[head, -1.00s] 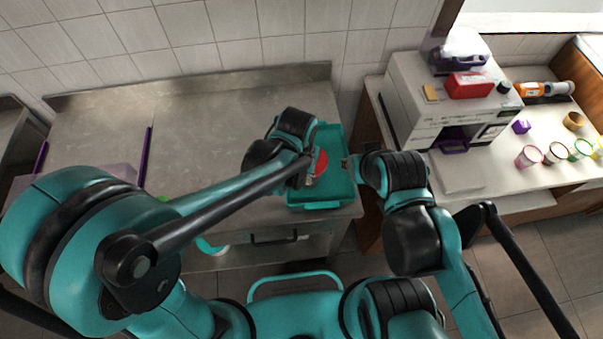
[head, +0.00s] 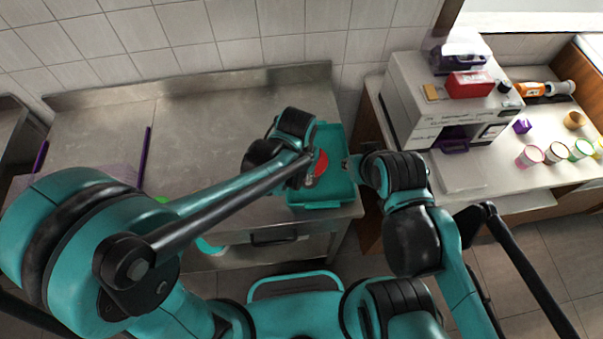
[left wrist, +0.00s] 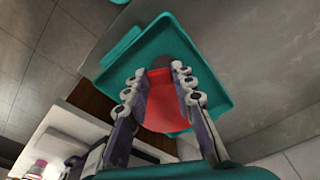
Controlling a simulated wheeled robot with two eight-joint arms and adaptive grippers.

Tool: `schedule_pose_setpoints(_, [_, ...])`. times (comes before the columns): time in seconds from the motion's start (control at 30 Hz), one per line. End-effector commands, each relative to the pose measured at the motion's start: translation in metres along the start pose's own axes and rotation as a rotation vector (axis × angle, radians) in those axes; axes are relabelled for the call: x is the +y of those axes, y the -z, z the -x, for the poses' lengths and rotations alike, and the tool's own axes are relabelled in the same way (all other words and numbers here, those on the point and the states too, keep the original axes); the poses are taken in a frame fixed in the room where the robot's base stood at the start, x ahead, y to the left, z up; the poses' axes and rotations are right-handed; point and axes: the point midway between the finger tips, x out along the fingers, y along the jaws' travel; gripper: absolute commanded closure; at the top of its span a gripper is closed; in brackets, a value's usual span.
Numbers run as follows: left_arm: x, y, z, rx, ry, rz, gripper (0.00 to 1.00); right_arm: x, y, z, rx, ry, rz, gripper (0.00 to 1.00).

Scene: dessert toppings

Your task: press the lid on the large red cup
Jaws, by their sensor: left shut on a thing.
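A round red piece (head: 321,162) shows in the teal tray (head: 331,199) at the counter's right end. I cannot tell whether it is the lid alone or the lid on the large red cup. My left gripper (head: 309,181) is at its left side and partly covers it. In the left wrist view, the red piece (left wrist: 164,108) is between the two fingers of my left gripper (left wrist: 158,76), which is shut on it, over the tray (left wrist: 215,92). My right gripper (head: 347,163) is at the tray's right edge; its fingers are too small to read.
The metal counter (head: 200,130) is mostly clear left of the tray. A purple bar (head: 147,150) stands there. On the right, a white machine (head: 415,95) carries a red box (head: 470,85). Several coloured cups (head: 555,153) stand on the white side counter.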

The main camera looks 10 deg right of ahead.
Motion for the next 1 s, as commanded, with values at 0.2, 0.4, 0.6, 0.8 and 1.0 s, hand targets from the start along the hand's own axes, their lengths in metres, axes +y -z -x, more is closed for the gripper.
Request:
schedule_pose_setpoints(0.2, [0.0000,-0.0001,-0.0010,0.000,0.000,0.000,0.90,0.0000,-0.0006,-0.0008,0.000,0.000,0.000,1.00])
schedule_pose_setpoints(0.4, [0.0000,-0.0003,-0.0029,0.000,0.000,0.000,0.90,0.0000,-0.0019,-0.0026,0.000,0.000,0.000,1.00])
schedule_pose_setpoints(0.6, [0.0000,-0.0005,-0.0046,0.000,0.000,0.000,0.90,0.0000,-0.0030,-0.0042,0.000,0.000,0.000,1.00])
schedule_pose_setpoints(0.8, [0.0000,-0.0006,-0.0051,0.000,0.000,0.000,0.90,0.0000,-0.0033,-0.0046,0.000,0.000,0.000,1.00])
schedule_pose_setpoints(1.0, [0.0000,-0.0005,-0.0050,0.000,0.000,0.000,0.65,0.0000,-0.0032,-0.0045,0.000,0.000,0.000,1.00])
